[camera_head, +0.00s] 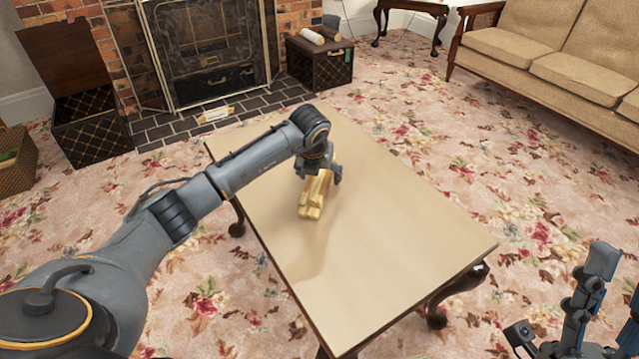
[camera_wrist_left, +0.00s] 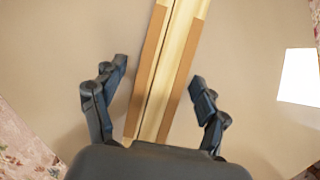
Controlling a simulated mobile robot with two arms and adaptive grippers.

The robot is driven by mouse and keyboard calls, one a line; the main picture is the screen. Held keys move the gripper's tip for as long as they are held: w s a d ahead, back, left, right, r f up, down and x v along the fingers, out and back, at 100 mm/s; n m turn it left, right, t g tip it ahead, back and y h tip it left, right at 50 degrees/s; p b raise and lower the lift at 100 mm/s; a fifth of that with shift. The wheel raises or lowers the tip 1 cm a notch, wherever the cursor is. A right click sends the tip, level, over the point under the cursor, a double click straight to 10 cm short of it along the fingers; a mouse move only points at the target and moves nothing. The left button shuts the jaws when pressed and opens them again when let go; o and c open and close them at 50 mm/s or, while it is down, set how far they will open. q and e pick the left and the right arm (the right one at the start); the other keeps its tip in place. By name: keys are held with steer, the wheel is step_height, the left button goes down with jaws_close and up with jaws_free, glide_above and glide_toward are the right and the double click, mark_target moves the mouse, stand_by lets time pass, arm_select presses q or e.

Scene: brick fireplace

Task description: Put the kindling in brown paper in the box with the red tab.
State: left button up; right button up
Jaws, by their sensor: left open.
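A bundle of pale wood sticks (camera_head: 314,196) lies on the table, with brown strips along it in the left wrist view (camera_wrist_left: 172,70). My left gripper (camera_head: 322,176) is over its far end. In the left wrist view its two fingers (camera_wrist_left: 158,88) are open, one on each side of the bundle, with gaps. My right gripper (camera_head: 560,305) is at the lower right, away from the table, its fingers apart and empty. A dark lattice box (camera_head: 92,128) stands open at the left with its lid up. I see no red tab on it.
The wooden table (camera_head: 400,225) is otherwise clear. A closed dark box (camera_head: 322,66) with a green tab stands right of the fireplace, rolls on top. A pale bundle (camera_head: 214,115) lies on the hearth. A wicker basket (camera_head: 18,172) is at far left, a sofa (camera_head: 545,62) at right.

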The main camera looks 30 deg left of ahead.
arm_select(q)
steer(key=shift+f, duration=0.2)
steer(key=c, duration=1.3)
steer(key=shift+w, duration=0.1)
steer(key=shift+c, duration=1.1)
steer(key=shift+r, duration=0.15)
